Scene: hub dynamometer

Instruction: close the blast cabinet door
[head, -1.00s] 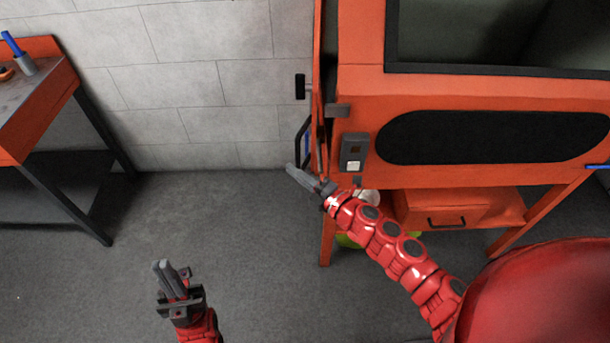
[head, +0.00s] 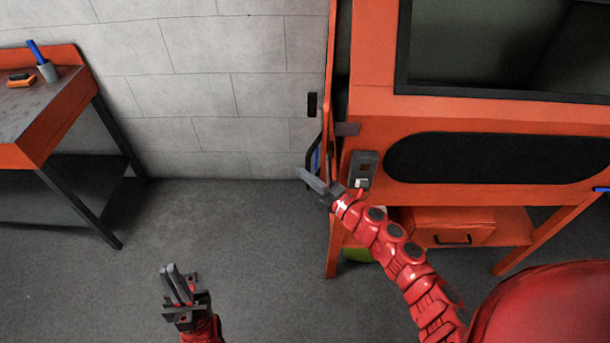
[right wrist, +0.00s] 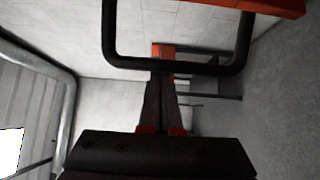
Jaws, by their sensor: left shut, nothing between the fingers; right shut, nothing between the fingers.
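The orange blast cabinet (head: 365,103) stands at the right in the head view. Its door (head: 331,70) is on the left side and shows almost edge-on, with a dark strip between it and the cabinet front. I cannot tell exactly how far open it is. The door's black loop handle (head: 312,150) faces left; in the right wrist view the handle (right wrist: 178,65) crosses just ahead of the fingertips. My right gripper (head: 303,174) is shut and empty just below the handle; contact is unclear. My left gripper (head: 172,270) is shut and empty over the floor, well left of the cabinet.
A grey switch box (head: 362,168) is on the cabinet front. An orange drawer (head: 450,225) sits below. The floor (head: 230,230) between bench and cabinet is clear.

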